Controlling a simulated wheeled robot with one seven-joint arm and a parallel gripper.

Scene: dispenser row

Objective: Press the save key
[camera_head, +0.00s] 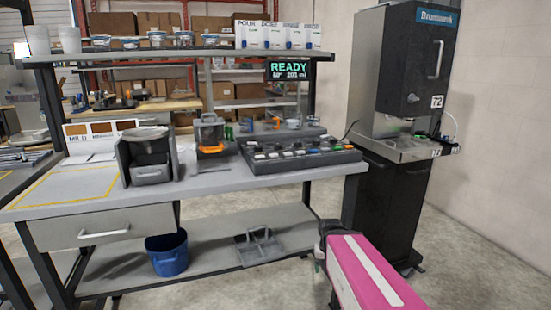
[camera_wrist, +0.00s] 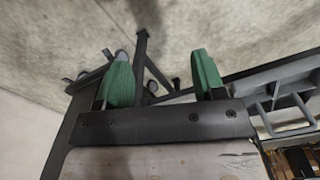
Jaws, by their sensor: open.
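A dark key panel (camera_head: 300,153) lies on the right part of the workbench, with rows of small white, grey, blue and green keys. The key labels are too small to read, so I cannot tell which one is the save key. A display (camera_head: 289,70) above it shows "READY" in green, with a smaller line below. My gripper (camera_wrist: 164,78) is open and empty in the wrist view, its two green fingertips apart above the floor. In the head view my pink arm is low at the bottom right, below and in front of the bench, well apart from the panel.
A dark grey machine (camera_head: 150,158) and a grinder-like device (camera_head: 209,133) stand left of the panel. A tall black machine (camera_head: 408,65) stands at the right. Cups and cartons line the shelf (camera_head: 185,54) above. A blue bucket (camera_head: 168,254) and a grey caddy (camera_head: 257,245) sit on the lower shelf.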

